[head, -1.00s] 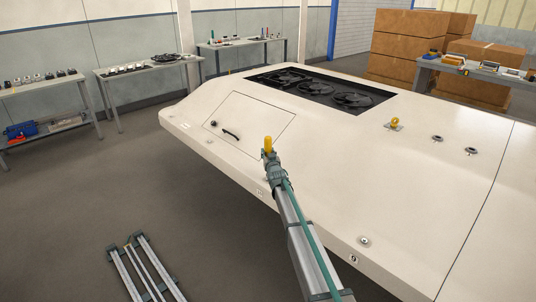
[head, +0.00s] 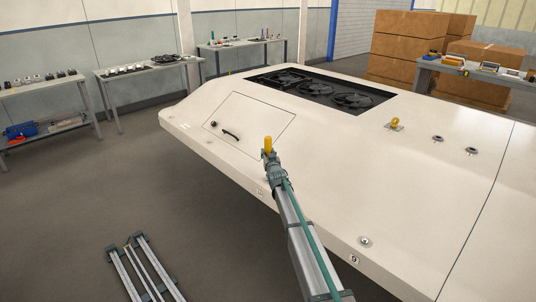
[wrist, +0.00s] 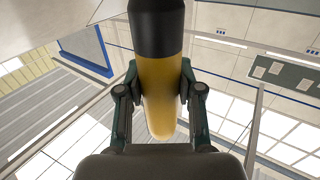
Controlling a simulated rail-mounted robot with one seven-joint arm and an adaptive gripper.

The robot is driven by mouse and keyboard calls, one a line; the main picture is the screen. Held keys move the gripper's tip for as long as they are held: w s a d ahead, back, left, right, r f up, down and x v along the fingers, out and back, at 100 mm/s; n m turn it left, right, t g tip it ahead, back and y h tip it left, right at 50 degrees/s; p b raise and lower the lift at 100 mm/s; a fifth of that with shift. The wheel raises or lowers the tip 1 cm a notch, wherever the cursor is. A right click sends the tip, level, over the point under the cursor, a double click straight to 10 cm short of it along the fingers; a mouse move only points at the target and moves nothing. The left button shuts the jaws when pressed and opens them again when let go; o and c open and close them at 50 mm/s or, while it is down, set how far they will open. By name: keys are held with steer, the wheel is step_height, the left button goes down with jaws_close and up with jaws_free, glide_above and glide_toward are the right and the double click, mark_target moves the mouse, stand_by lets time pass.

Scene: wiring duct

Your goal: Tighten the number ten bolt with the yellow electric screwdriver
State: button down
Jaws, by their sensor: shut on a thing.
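My gripper (head: 268,157) is at the front edge of the white panel (head: 330,165), below the hatch with a dark handle. It is shut on the yellow electric screwdriver (head: 268,144), whose yellow end sticks up above the fingers. In the wrist view the screwdriver (wrist: 162,70) stands between the two fingers (wrist: 160,95), yellow with a black section towards the top of the picture. A small label (head: 260,192) beside my arm is too small to read surely. The number ten bolt cannot be made out; my gripper may hide it. The screwdriver's tip is not seen.
A bolt (head: 364,241) sits near a label that looks like 9. A yellow lifting eye (head: 395,123) and two round fittings (head: 438,139) stand on the panel, with black fans (head: 320,90) behind. Metal rails (head: 145,268) lie at lower left. Tool tables (head: 150,68) stand behind.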

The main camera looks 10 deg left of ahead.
mark_target(269, 147)
steer(key=shift+f+b, duration=0.65)
steer(key=shift+f, duration=0.2)
stand_by(0.9)
steer(key=shift+f+b, duration=0.15)
steer(key=shift+b, duration=0.5)
stand_by(0.6)
stand_by(0.6)
steer(key=shift+r+p, duration=1.5)
steer(key=shift+r, duration=1.6)
